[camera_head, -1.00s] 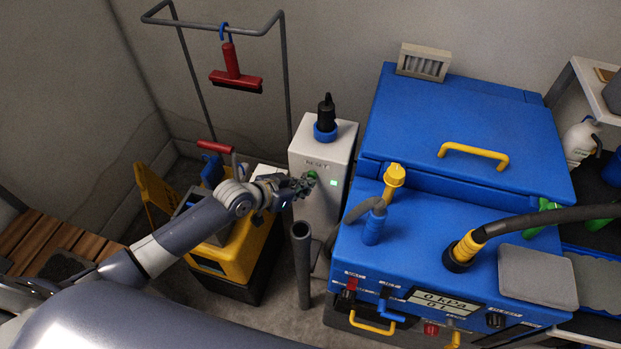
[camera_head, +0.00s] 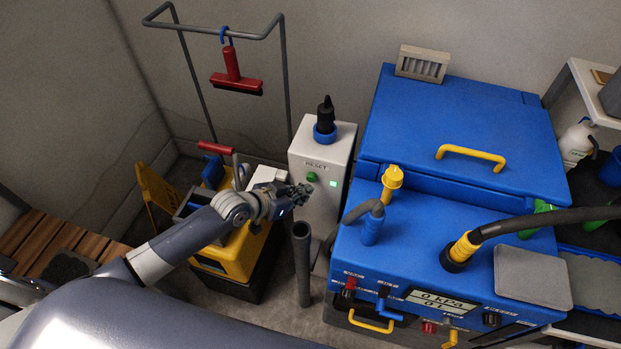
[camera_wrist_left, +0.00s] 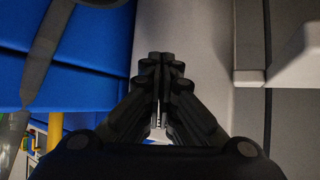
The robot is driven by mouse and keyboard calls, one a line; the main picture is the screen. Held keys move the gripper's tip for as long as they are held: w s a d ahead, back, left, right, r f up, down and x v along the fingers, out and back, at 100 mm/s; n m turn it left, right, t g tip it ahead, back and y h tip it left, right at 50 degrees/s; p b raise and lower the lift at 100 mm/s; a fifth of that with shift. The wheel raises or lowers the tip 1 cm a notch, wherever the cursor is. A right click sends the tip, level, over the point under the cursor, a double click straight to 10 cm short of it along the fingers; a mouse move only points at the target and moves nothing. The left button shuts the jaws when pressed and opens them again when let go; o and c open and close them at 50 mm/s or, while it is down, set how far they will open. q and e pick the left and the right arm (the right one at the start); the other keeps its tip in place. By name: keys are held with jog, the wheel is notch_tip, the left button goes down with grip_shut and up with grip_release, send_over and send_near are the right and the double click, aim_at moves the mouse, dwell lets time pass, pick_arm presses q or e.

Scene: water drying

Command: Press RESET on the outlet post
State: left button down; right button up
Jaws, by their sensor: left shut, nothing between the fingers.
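The outlet post (camera_head: 325,155) is a white box standing left of the blue machine, with a black plug in a blue collar on top. Its front carries the word RESET, a round green button (camera_head: 311,177) and a small lit green square (camera_head: 333,183). My left gripper (camera_head: 304,190) is shut and empty, just below and left of the green button. It looks apart from the button, though depth is hard to judge. In the left wrist view the closed fingers (camera_wrist_left: 160,62) point at a pale surface; no button shows there. My right gripper is not in view.
The blue machine (camera_head: 470,120) with yellow handles stands close on the right. A grey upright pipe (camera_head: 302,265) stands below the gripper. A yellow bucket cart (camera_head: 232,255) is under my left arm. A red squeegee (camera_head: 233,75) hangs from a rack behind.

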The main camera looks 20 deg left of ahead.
pick_arm(q)
jog(key=s+p, duration=0.2)
jog(key=s, duration=0.3)
jog(key=shift+a+p, duration=0.1)
jog(key=shift+p, duration=0.3)
jog(key=shift+w, duration=0.1)
dwell(0.3)
